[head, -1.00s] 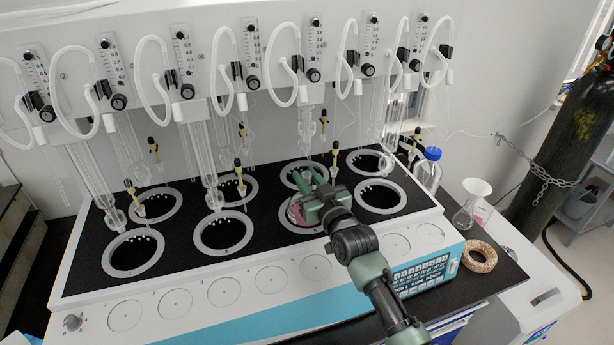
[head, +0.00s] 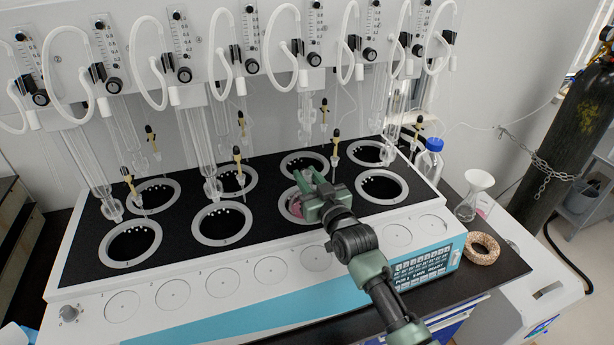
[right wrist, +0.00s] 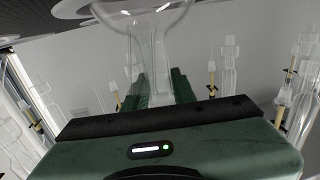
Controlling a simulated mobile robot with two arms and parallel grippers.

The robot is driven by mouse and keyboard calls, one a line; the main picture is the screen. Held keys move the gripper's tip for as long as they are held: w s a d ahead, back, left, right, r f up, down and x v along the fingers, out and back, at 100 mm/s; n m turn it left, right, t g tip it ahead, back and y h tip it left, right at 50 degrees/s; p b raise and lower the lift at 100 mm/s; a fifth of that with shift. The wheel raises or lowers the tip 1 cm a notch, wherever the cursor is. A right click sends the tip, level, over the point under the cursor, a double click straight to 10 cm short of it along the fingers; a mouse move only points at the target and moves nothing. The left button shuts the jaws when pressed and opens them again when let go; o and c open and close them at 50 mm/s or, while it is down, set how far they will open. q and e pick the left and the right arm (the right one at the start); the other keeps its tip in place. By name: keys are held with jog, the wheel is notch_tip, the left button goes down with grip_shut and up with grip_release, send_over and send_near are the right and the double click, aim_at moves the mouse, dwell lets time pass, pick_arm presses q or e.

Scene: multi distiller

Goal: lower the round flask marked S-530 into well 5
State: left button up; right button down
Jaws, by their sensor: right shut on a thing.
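My right gripper (head: 314,197) is shut on the neck of a round glass flask over the third well from the left in the front row. The flask (head: 296,208) holds pink liquid and is mostly hidden behind the gripper. In the right wrist view its clear neck (right wrist: 152,70) is between the green fingers, with the bulb (right wrist: 140,12) at the top edge. The rim of the well (head: 284,211) shows around the flask's left side. I cannot tell how deep the bulb sits. The S-530 mark and the well number are not readable. My left gripper is out of view.
The distiller's black top (head: 268,216) has two rows of wells; the others look empty. Glass condensers (head: 197,150) and hoses hang behind and above. A blue-capped bottle (head: 430,160), a funnel in a flask (head: 472,195) and a cork ring (head: 481,249) stand at the right.

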jog(key=shift+f, duration=0.2)
dwell(0.5)
jog(key=c, duration=1.1)
grip_release()
jog(key=shift+f, duration=0.15)
jog(key=shift+s+d+f, duration=0.1)
jog(key=shift+s+d, duration=0.05)
jog(key=shift+s, duration=0.15)
jog(key=b+v, duration=0.1)
jog(key=v, duration=0.5)
jog(key=shift+s+d+b, duration=0.25)
jog(key=shift+s+b, duration=0.05)
jog(key=shift+s, duration=0.25)
